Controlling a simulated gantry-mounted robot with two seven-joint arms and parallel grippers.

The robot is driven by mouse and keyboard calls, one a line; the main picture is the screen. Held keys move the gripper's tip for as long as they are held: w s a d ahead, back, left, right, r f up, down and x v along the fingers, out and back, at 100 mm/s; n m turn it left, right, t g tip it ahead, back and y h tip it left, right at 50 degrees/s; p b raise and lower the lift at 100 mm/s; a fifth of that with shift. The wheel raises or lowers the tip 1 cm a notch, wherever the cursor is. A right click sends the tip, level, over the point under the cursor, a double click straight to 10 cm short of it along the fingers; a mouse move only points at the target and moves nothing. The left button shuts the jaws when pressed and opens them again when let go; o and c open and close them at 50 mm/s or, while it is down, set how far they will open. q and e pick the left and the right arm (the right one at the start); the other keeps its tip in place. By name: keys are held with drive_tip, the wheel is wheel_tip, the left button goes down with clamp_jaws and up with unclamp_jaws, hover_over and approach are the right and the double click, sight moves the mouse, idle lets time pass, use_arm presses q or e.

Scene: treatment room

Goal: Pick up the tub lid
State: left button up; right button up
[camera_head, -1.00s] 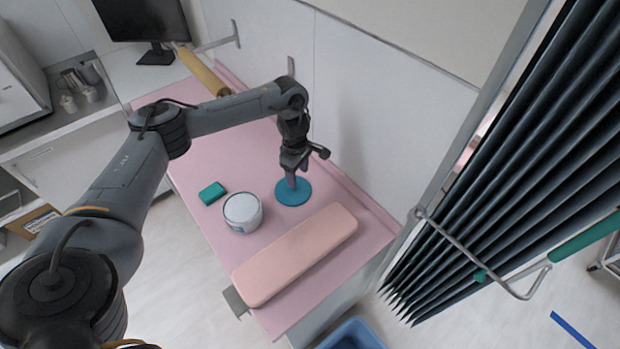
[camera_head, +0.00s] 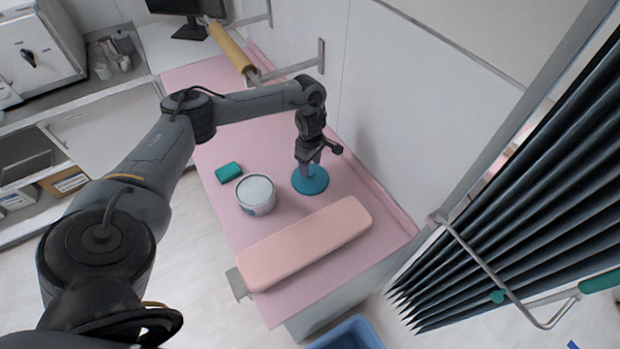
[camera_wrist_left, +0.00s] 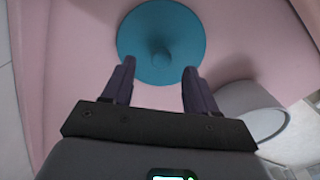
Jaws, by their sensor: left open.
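The tub lid (camera_head: 310,183) is a round teal-blue disc lying flat on the pink couch top. In the left wrist view the lid (camera_wrist_left: 185,30) shows a small round knob at its middle. My left gripper (camera_head: 309,171) is over the lid, pointing down. In the left wrist view my left gripper (camera_wrist_left: 160,76) is open, its two fingers apart on either side of the knob's line and over the lid's near part. Nothing is between the fingertips. A white tub (camera_head: 256,196) stands beside the lid; the tub (camera_wrist_left: 252,108) also shows in the left wrist view. My right gripper is not in view.
A pink padded bolster (camera_head: 305,243) lies in front of the lid. A small green block (camera_head: 228,172) lies left of the tub. The wall (camera_head: 385,110) is close behind the couch, and a dark pleated curtain (camera_head: 520,210) hangs at right.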

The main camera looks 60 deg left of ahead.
sight(310, 172)
use_arm(q)
drive_tip(key=shift+s+f, duration=0.1)
drive_tip(key=shift+f, duration=1.5)
clamp_jaws()
